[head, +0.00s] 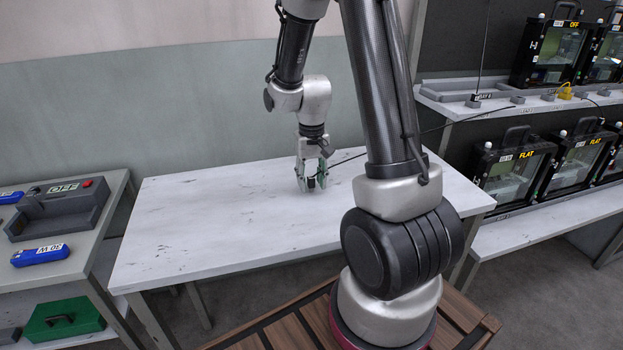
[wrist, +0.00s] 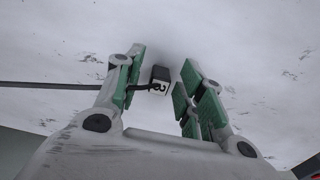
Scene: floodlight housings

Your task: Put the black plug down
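The black plug (wrist: 160,80) is a small dark block with a white label on its end. In the wrist view it sits between the two green-padded fingers of my gripper (wrist: 163,72), with a gap showing on the right side and a narrower one on the left. My gripper looks open around it. A dark cable runs from the plug to the left in the wrist view. In the head view my gripper (head: 313,180) points down close over the white table (head: 220,215), and the plug (head: 311,183) is a small dark spot between its fingers, seemingly at the tabletop.
The rest of the white table is bare. A left bench holds a grey box marked OFF (head: 62,208) and a blue lamp (head: 40,255). On the right, shelves carry floodlight housings (head: 510,168) and a yellow plug (head: 565,90). The plug's cable trails toward that shelf.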

